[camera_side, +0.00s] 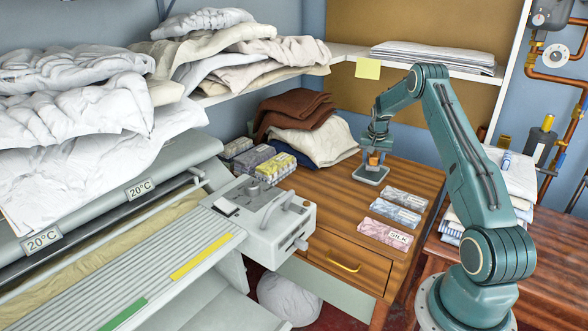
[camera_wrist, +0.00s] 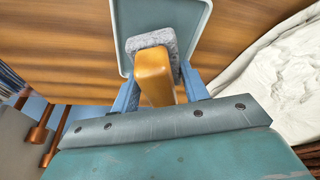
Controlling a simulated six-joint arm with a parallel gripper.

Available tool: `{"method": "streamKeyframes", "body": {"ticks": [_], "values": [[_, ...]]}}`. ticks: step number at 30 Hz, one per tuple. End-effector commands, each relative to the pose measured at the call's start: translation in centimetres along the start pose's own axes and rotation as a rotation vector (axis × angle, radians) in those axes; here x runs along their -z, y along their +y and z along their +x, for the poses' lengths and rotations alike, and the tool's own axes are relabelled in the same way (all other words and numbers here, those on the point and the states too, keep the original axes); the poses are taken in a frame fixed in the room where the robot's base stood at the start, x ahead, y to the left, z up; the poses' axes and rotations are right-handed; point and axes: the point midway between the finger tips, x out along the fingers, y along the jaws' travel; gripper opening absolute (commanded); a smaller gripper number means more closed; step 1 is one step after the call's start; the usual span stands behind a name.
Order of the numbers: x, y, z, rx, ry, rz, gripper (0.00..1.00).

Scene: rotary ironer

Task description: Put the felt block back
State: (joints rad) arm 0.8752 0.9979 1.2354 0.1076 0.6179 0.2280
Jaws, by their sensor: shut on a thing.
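The felt block, an orange handle (camera_wrist: 155,78) with a grey felt pad (camera_wrist: 152,39), is between the two blue fingers of my gripper (camera_wrist: 159,84). My gripper is shut on the orange handle. In the side view my gripper (camera_side: 376,152) points down over a small pale grey-green tray (camera_side: 371,181) on the wooden table, and a bit of the orange block (camera_side: 375,159) shows. The tray (camera_wrist: 205,22) is behind the felt pad in the wrist view. The pad overlaps the tray's inside there. I cannot tell whether it touches the tray floor.
Packets, one marked SILK (camera_side: 386,233), lie in front of the tray on the table (camera_side: 340,250). Folded cream cloth (camera_side: 318,142) is close on its left, and cartons (camera_side: 276,167) stand farther left. The ironer (camera_side: 265,225) is at left. A shelf (camera_side: 350,52) runs above.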

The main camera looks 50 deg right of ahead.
Motion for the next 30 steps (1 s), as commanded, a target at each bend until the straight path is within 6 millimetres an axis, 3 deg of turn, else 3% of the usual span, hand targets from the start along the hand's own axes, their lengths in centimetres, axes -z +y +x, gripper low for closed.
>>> {"method": "streamKeyframes", "body": {"ticks": [7,22,23,30], "values": [[-0.8,0.0,2.5,0.0,-0.002,0.0,0.27],[-0.9,0.0,3.1,0.0,-0.001,0.0,0.27],[-0.9,0.0,3.0,0.0,-0.001,0.0,0.51],[-1.0,0.0,3.0,0.0,-0.001,0.0,0.54]]}}
